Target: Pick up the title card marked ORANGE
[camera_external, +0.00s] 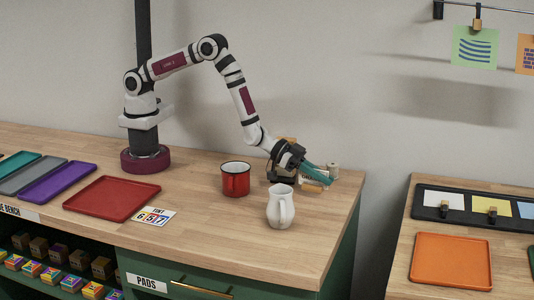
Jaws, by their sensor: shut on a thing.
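My gripper (322,177) is at the right end of the wooden bench, low over the top, behind and to the right of the white jug. It is shut on a small pale thing (316,183), mostly hidden by the teal fingers. I cannot read any marking on it, so I cannot tell whether it is the title card marked ORANGE. No card with the word ORANGE is legible in this view.
A white jug (280,206) and a red mug (235,180) stand close by. Pale blocks (333,171) sit beside the gripper. A red tray (111,198) and a TINT card (154,217) lie left. A gap separates the right-hand bench, with its orange tray (451,261).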

